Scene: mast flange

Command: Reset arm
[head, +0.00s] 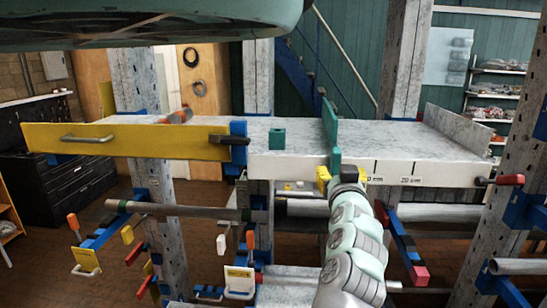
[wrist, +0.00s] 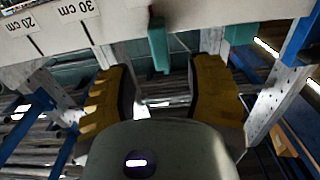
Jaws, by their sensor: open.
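My gripper (head: 338,178) is at the front edge of the white speckled shelf (head: 400,140) in the head view, with my pale green arm below it. In the wrist view my gripper (wrist: 165,88) shows two yellow fingers with dark pads, spread apart with nothing held between them. A teal upright plate (head: 329,125) stands across the shelf just behind the gripper. Its lower end (wrist: 158,48) hangs over the shelf edge in the wrist view, above the gap between the fingers. Whether it touches my gripper I cannot tell.
A small teal block (head: 277,137) sits on the shelf. A yellow panel with a handle (head: 120,140) spans the left. Posts, pipes (head: 190,210) and a red-tipped blue bracket (head: 405,245) crowd the space below. A large grey-green body (head: 140,25) covers the top left.

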